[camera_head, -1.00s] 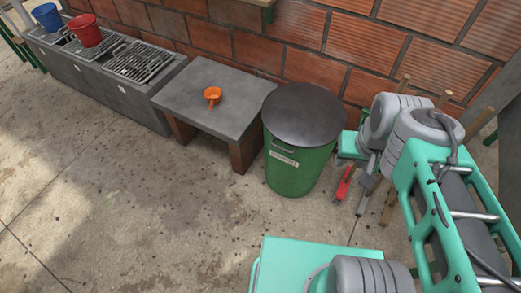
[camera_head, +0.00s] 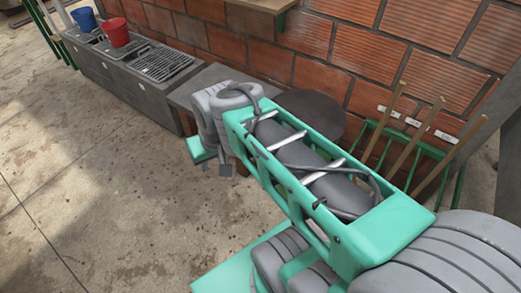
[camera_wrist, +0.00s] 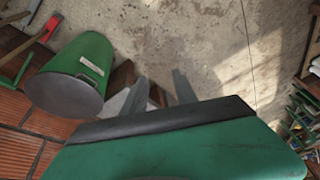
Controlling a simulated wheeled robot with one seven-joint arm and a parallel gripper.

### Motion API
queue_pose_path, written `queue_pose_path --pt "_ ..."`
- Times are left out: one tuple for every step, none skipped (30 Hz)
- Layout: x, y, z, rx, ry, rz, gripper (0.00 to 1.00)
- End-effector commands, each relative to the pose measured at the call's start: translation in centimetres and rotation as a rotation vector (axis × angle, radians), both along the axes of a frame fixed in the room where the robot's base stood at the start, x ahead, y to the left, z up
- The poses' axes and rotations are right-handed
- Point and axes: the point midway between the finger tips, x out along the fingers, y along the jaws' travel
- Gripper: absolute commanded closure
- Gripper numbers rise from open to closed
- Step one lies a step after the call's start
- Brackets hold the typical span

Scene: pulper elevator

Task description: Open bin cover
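The bin cover (camera_head: 318,108) is a dark grey round disc. In the head view my arm hides the green bin body and part of the cover. In the wrist view, the green bin (camera_wrist: 92,60) with a pale label is at the left, and its cover (camera_wrist: 66,96) lies flat over the opening. My gripper (camera_head: 216,168) is left of the bin in the head view, in front of the low table. In the wrist view the two fingers of my gripper (camera_wrist: 160,88) stand apart with nothing held between them, clear of the bin.
A low grey-topped table (camera_head: 205,80) stands left of the bin, partly hidden. A counter with a grill (camera_head: 160,62), a red bucket (camera_head: 116,32) and a blue bucket (camera_head: 85,19) continues left. Wooden-handled tools (camera_head: 415,135) lean right against the brick wall. Floor is open at left.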

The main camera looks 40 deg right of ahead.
Motion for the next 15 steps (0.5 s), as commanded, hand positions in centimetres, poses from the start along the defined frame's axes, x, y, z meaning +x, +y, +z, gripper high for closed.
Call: queue_pose_path --pt "1.5 -1.2 -4.6 0.044 -0.005 -0.076 0.66" --pt "2.7 -1.9 -6.5 0.081 -0.019 -0.129 0.66" --pt "4.4 -3.1 -9.3 0.143 -0.038 -0.209 0.66" --pt "5.8 -4.1 -11.4 0.198 -0.058 -0.275 0.66" --pt "7.2 -5.3 -13.6 0.257 -0.078 -0.345 0.66" --pt "8.8 -7.1 -16.3 0.342 -0.108 -0.443 0.66" --pt "10.0 -8.6 -18.2 0.409 -0.132 -0.515 0.66" --pt "10.9 -10.1 -20.0 0.48 -0.157 -0.59 0.66" --pt "12.0 -12.4 -22.4 0.579 -0.193 -0.69 0.66" --pt "12.6 -14.3 -24.2 0.657 -0.222 -0.767 0.66" --pt "13.0 -16.3 -25.9 0.737 -0.252 -0.843 0.66" --pt "13.3 -19.0 -28.0 0.851 -0.297 -0.943 0.66" --pt "13.3 -21.1 -29.5 0.936 -0.331 -1.016 0.66" --pt "13.1 -23.3 -30.7 1.023 -0.367 -1.086 0.66" --pt "12.6 -26.0 -32.1 1.132 -0.416 -1.168 0.66"
